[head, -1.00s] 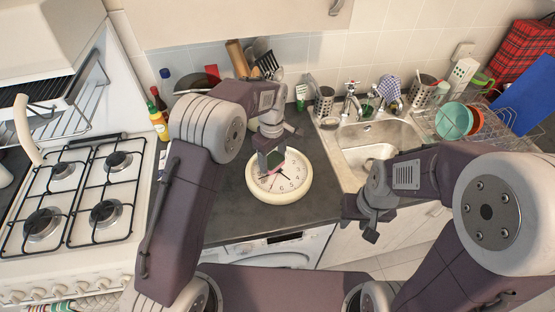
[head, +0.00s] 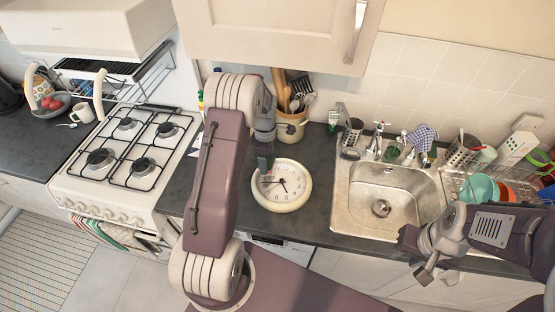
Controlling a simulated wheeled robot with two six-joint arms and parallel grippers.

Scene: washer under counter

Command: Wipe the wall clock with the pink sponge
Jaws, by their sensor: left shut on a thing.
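The wall clock (head: 293,187), round with a cream rim and white face, lies face up on the dark counter near its front edge. My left gripper (head: 266,172) points down over the left part of the clock face. It is shut on the pink sponge (head: 268,180), of which only a small pinkish edge shows below the fingers. Whether the sponge touches the face is hard to tell. My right gripper (head: 418,258) is open and empty in front of the sink, well to the right of the clock.
A sink (head: 361,204) with a tap is right of the clock, with a dish rack beyond it. A utensil pot (head: 291,124) stands behind the clock. A gas stove (head: 128,150) is at the left. A wall cabinet (head: 270,30) hangs above.

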